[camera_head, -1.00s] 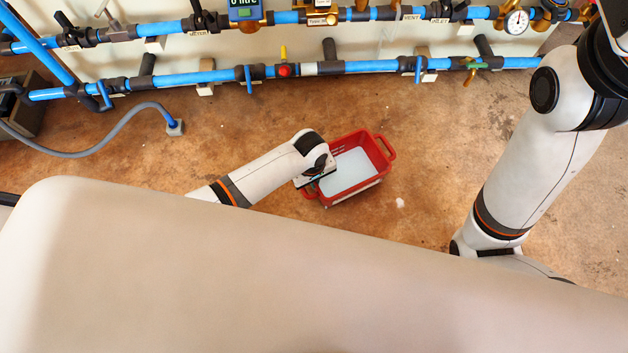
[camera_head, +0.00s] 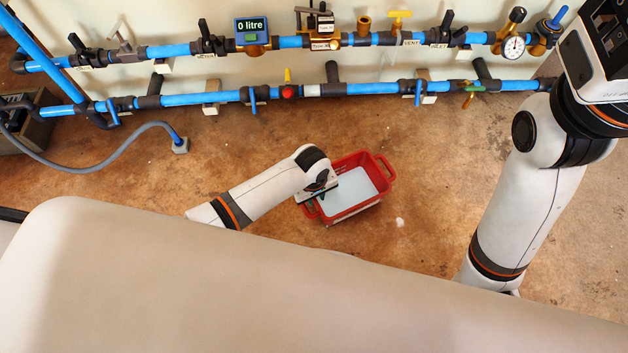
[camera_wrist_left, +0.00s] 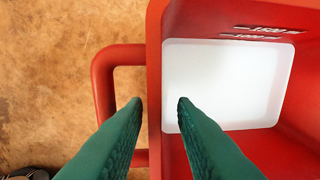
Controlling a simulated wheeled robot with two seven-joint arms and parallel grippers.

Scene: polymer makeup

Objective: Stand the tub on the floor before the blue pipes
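The red tub (camera_head: 386,186) stands on the brown floor in front of the blue pipes (camera_head: 350,89), with bare floor between. Its inside bottom is pale white. My left gripper (camera_head: 316,190) is at its left end. In the left wrist view, the green fingers (camera_wrist_left: 160,101) are apart, with the tub's red wall (camera_wrist_left: 154,60) between them. One finger is inside the tub, the other outside over the loop handle (camera_wrist_left: 104,85). Gaps show beside the wall at the fingertips. The right gripper's fingers are out of view.
Valves, a gauge (camera_head: 514,46) and a "0 litre" display (camera_head: 252,31) sit along the pipes.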

